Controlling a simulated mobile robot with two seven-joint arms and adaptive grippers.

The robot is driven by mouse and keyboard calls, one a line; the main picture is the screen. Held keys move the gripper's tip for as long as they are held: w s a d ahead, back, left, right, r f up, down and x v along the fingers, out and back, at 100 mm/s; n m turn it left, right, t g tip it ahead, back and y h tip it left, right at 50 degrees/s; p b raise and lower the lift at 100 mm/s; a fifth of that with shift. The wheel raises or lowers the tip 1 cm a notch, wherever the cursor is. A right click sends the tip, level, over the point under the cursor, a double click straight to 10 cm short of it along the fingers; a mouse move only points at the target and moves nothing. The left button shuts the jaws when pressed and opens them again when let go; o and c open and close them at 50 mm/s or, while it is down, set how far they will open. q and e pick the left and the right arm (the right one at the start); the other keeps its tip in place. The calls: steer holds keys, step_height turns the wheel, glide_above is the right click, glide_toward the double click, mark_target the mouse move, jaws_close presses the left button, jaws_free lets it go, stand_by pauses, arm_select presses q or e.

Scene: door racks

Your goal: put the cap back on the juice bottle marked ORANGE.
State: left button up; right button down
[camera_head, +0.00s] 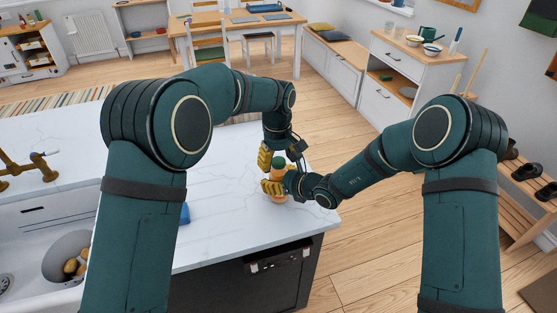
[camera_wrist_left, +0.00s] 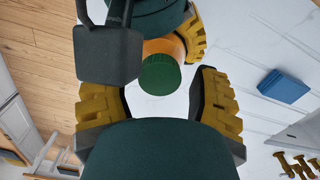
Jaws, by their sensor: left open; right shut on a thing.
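An orange juice bottle (camera_head: 279,198) stands near the right edge of the white counter; its label is not readable. A green cap (camera_head: 279,161) is at its top. In the left wrist view the cap (camera_wrist_left: 160,75) overlaps the top of the bottle (camera_wrist_left: 168,46); I cannot tell how tightly it sits. My right gripper (camera_head: 273,187) is shut on the bottle's body, and one yellow finger shows in the left wrist view. My left gripper (camera_head: 267,158) is open by the cap; its fingers (camera_wrist_left: 159,100) are apart, with the cap just beyond the gap between them.
A blue block (camera_head: 185,214) lies on the counter (camera_head: 225,235), left of the bottle. A sink (camera_head: 40,240) with brass taps is at the left. The counter's front edge and a dark appliance (camera_head: 278,262) are below the bottle. The counter's middle is mostly clear.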

arm_select(q)
steer(key=shift+r, duration=2.25)
steer(key=shift+o, duration=0.6)
steer(key=shift+w+a+r+n, duration=0.1)
steer(key=shift+r+n, duration=1.1)
steer(key=shift+r, duration=0.55)
steer(key=shift+f, duration=4.05)
